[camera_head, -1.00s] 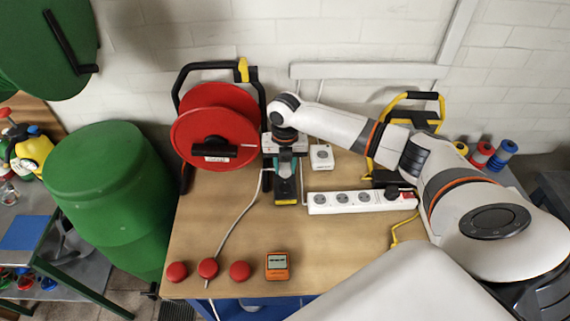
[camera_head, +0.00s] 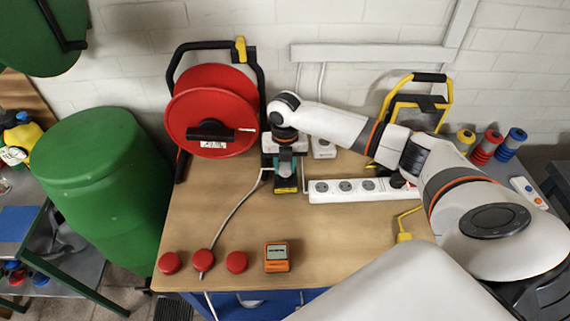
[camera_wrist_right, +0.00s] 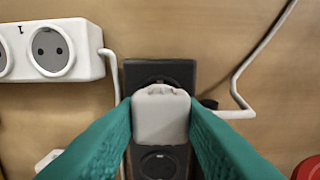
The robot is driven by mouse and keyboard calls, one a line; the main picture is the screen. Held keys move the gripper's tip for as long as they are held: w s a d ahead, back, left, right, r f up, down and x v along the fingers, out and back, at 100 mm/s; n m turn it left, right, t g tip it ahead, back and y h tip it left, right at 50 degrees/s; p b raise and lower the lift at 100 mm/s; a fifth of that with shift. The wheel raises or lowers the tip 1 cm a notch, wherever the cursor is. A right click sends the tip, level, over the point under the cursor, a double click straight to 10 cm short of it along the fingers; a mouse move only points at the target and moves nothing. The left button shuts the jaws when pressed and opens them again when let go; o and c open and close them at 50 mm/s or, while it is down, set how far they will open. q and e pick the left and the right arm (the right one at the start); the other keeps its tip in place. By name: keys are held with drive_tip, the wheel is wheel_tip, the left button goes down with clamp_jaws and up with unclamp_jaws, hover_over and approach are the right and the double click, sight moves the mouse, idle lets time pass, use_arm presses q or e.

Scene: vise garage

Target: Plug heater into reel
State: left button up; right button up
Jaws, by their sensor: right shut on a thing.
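The red cable reel (camera_head: 212,100) stands in a black frame at the back left of the workbench. My right gripper (camera_head: 286,168) points down just right of it, over a black socket block (camera_head: 287,185) with a yellow end. In the right wrist view, the teal fingers of my right gripper (camera_wrist_right: 160,115) are shut on a white plug (camera_wrist_right: 160,118). The plug is over the black socket block (camera_wrist_right: 160,73), with one socket showing below it. I cannot tell whether its pins are in. No heater is clearly recognisable. My left gripper is not in view.
A white power strip (camera_head: 360,190) lies right of the gripper; it also shows in the right wrist view (camera_wrist_right: 90,50). A white cable (camera_head: 232,213) crosses the bench (camera_head: 335,235). Red buttons (camera_head: 237,262) and an orange meter (camera_head: 277,257) are near the front edge.

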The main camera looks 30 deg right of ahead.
sight(285, 165)
drive_tip(key=shift+p, duration=1.1)
idle(1.6)
drive_tip(key=shift+f+b, duration=0.35)
drive_tip(key=shift+f, duration=0.3)
idle(0.4)
drive_tip(key=o, duration=1)
wheel_tip(285, 165, up, 12)
drive_tip(key=shift+r+b, duration=0.1)
drive_tip(key=shift+b, duration=0.8)
